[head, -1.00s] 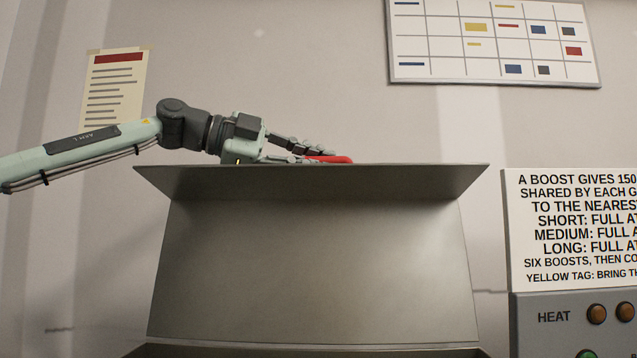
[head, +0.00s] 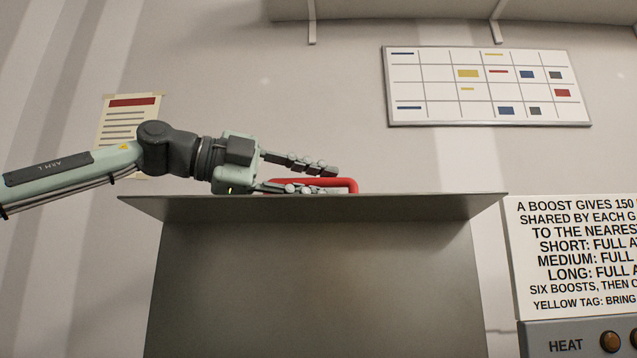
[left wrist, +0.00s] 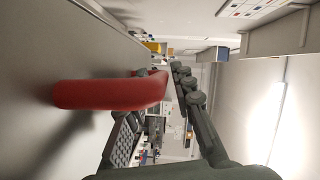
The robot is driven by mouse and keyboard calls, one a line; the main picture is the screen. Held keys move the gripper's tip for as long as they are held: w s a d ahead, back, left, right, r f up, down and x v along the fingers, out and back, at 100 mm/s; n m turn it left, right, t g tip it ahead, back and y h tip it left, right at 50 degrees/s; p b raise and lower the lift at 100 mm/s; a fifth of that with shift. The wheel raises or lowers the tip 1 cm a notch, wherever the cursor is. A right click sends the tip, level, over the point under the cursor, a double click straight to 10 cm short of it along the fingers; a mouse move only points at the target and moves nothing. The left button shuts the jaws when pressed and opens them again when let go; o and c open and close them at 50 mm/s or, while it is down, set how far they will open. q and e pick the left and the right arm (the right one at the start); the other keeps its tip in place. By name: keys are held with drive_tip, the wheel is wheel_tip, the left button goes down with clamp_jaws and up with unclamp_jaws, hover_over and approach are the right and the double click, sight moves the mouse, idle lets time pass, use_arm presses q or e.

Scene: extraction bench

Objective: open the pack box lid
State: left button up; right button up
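The pack box shows in the head view as grey metal panels: a wide flat panel (head: 310,208) seen from below, above an upright face (head: 315,290). Which panel is the lid, and how far it stands open, I cannot tell for sure. A red bar handle (head: 348,184) stands at the wide panel's top edge; it also shows in the left wrist view (left wrist: 105,94), beside a grey surface. My left gripper (head: 338,181) is at the handle with its fingers apart. The upper finger is above the bar; the lower finger overlaps it. My right gripper is out of view.
A control panel with a HEAT label (head: 566,346) and a text sign (head: 575,260) stand close at the right. A wall chart (head: 485,88), a notice (head: 128,118) and a shelf (head: 450,10) are behind. The space above the handle looks clear.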

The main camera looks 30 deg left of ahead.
use_arm(q)
drive_tip(key=shift+o, duration=0.4)
drive_tip(key=shift+s+a, duration=0.15)
drive_tip(key=shift+s, duration=0.05)
drive_tip(key=v, duration=1.1)
drive_tip(key=shift+s+a, duration=0.1)
drive_tip(key=shift+s, duration=0.1)
drive_tip(key=r+v, duration=0.1)
drive_tip(key=v, duration=0.8)
drive_tip(key=shift+b, duration=0.4)
drive_tip(key=shift+f, duration=0.1)
idle(0.4)
